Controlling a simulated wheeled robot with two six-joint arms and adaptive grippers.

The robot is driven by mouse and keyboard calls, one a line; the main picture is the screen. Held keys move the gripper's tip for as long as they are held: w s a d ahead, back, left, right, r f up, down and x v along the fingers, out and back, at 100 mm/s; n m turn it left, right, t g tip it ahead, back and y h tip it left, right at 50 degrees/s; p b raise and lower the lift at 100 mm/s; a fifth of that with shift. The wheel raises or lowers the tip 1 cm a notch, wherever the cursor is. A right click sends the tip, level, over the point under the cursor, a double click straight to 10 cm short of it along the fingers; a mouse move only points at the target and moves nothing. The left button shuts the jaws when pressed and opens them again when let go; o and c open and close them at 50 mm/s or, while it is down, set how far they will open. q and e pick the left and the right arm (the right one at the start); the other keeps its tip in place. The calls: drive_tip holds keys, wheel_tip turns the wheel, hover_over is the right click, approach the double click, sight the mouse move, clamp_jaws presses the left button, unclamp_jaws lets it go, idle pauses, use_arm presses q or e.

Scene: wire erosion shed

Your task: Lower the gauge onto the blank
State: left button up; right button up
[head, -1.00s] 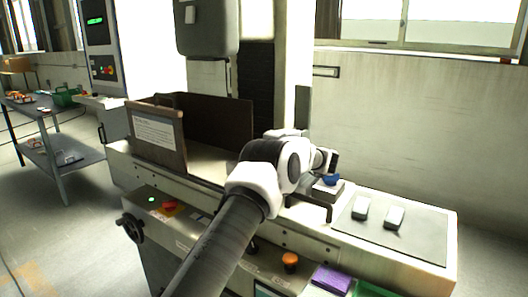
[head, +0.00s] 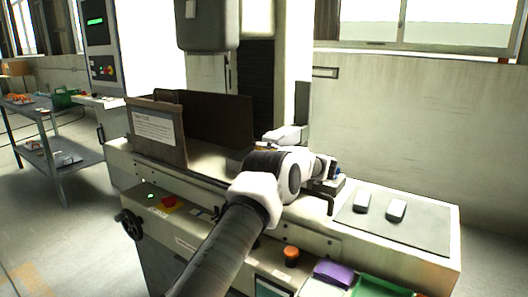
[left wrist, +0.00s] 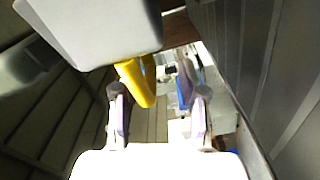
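In the head view one arm of mine reaches from the lower left across the machine, and I take it as my left. Its dark left gripper (head: 325,168) is low over the front ledge. A small blue piece, perhaps the gauge, shows at the gripper's tip, partly hidden by it. A small block under it, perhaps the blank, is mostly covered. In the left wrist view the two fingers (left wrist: 159,100) stand apart. A yellow curved piece (left wrist: 147,88) and a blue piece (left wrist: 183,92) show between them; whether either is gripped is unclear. My right gripper is not in view.
A brown-walled tank (head: 220,118) stands left. An orange button (head: 291,254), a purple item (head: 334,273) and a green tray (head: 382,287) are along the front.

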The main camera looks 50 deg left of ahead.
use_arm(q)
drive_tip(key=shift+a, duration=0.15)
idle(0.3)
drive_tip(key=shift+r, duration=0.25)
wheel_tip(320, 180, up, 10)
drive_tip(key=shift+f, duration=0.15)
idle(0.4)
